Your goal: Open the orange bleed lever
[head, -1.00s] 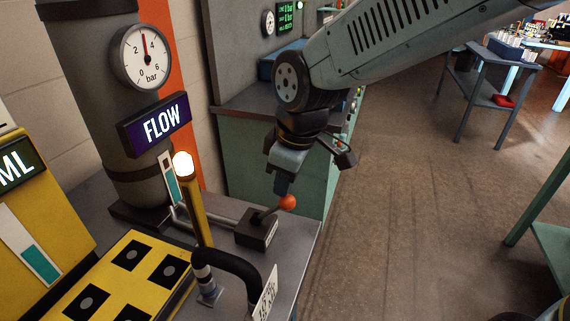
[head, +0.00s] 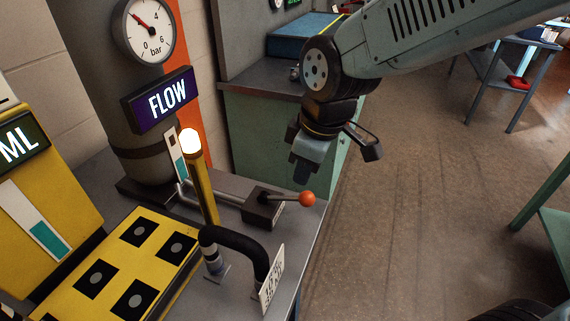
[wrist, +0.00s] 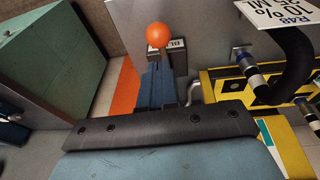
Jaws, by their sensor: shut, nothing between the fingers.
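The bleed lever has an orange ball knob (head: 307,198) on a thin rod from a dark block (head: 262,210) on the grey bench. In the head view the rod points right, toward the bench's edge. My gripper (head: 302,176) is shut and empty, pointing down just above and behind the knob. In the wrist view the knob (wrist: 158,35) shows just beyond the tips of my gripper (wrist: 160,84), which hide the rod and part of the labelled block. I cannot tell whether they touch the lever.
A pressure gauge (head: 150,30) reads about 2 bar above the FLOW sign (head: 163,98). A yellow post (head: 202,185) with a lit white lamp and a black hose (head: 240,245) stand left of the lever. Open floor (head: 420,220) lies right of the bench.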

